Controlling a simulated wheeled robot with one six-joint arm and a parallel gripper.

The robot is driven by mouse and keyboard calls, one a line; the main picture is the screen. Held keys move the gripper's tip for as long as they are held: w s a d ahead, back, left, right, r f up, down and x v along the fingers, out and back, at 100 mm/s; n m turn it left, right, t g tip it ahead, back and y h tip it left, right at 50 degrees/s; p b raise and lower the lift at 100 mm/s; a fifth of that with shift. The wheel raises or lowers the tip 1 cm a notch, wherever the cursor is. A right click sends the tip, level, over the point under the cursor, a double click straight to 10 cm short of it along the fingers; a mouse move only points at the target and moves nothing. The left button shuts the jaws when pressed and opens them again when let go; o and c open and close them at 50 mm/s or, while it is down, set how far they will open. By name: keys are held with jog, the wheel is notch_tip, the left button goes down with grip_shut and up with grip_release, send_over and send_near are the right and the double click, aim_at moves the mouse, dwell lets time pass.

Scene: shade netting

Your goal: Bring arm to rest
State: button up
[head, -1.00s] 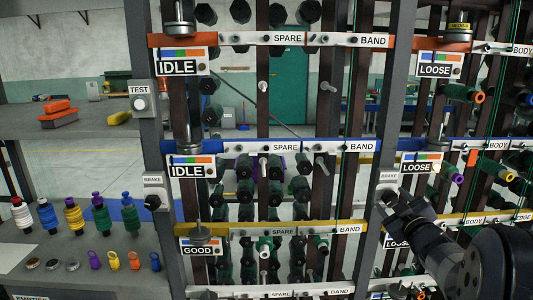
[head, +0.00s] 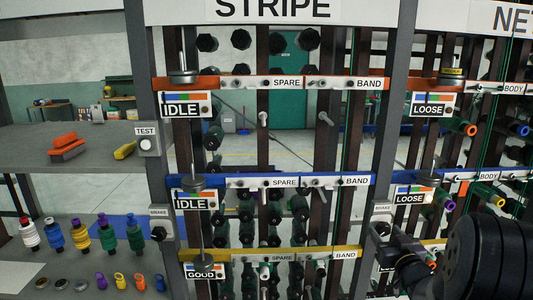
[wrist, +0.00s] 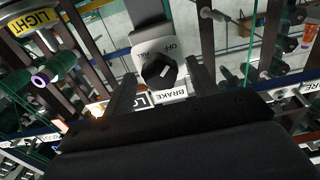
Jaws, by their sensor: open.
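My arm comes in from the lower right in the head view. My gripper (head: 390,234) is in front of a right-hand brake box (head: 382,210) on the grey post. In the wrist view my gripper (wrist: 163,76) is open, with one dark finger on either side of the black brake knob (wrist: 160,70). I cannot tell whether the fingers touch the knob. My wrist hides the lower part of the wrist view.
A rack with orange, blue and yellow rails (head: 270,182) stands ahead, carrying pegs, bobbins and hanging weights. A shelf (head: 85,150) at left holds brushes. A lower bench (head: 95,265) holds coloured spools and clips. Another brake box (head: 158,226) is on the left post.

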jog(key=shift+r+m+p, duration=0.2)
jog(key=shift+m+p, duration=0.2)
jog(key=s+b, duration=0.3)
jog(key=s, duration=0.6)
jog(key=shift+d+f, duration=0.15)
jog(key=shift+f, duration=0.05)
jog(key=shift+s, duration=0.1)
